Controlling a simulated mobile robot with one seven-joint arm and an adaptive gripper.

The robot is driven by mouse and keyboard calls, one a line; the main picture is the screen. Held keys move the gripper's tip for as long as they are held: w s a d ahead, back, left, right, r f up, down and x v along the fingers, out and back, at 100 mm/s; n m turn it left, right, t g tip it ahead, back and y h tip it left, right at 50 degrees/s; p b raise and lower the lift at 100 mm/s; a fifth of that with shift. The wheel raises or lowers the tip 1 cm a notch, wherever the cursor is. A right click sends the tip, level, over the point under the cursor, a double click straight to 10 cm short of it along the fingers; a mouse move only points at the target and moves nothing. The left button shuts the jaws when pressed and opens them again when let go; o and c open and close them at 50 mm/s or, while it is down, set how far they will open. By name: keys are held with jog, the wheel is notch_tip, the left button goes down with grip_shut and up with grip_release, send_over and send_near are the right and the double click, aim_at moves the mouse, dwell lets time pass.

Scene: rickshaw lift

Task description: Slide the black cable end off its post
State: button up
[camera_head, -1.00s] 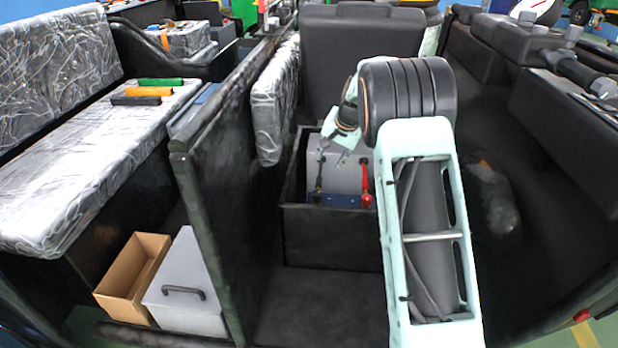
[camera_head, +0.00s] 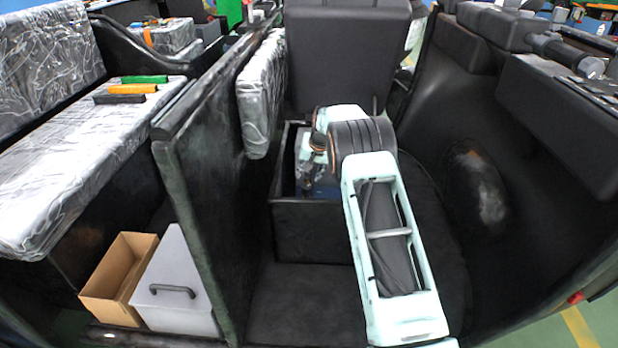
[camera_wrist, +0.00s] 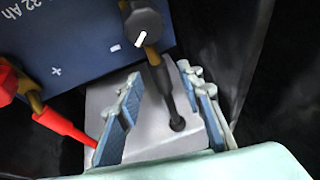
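In the wrist view the black cable end (camera_wrist: 157,72) runs from a black round cap with a white minus mark (camera_wrist: 142,24) on the blue battery (camera_wrist: 85,38). A brownish lug joins the cap, and the post under it is hidden. My gripper (camera_wrist: 160,76) is open, with one blue-padded finger on each side of the black cable and gaps showing between. The red cable end (camera_wrist: 55,118) is left of the left finger, by the plus mark. In the head view my arm hides the black cable and most of the battery.
The battery sits in a black open box (camera_head: 312,232), whose walls are close around my gripper. A dark partition (camera_head: 205,165) stands to the left, and a dark seat back (camera_head: 345,55) rises behind. A cardboard box (camera_head: 118,280) and a grey lidded box (camera_head: 178,285) are at lower left.

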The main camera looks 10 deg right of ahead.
jog(key=shift+w+f, duration=0.15)
jog(key=shift+f, duration=0.25)
grip_shut()
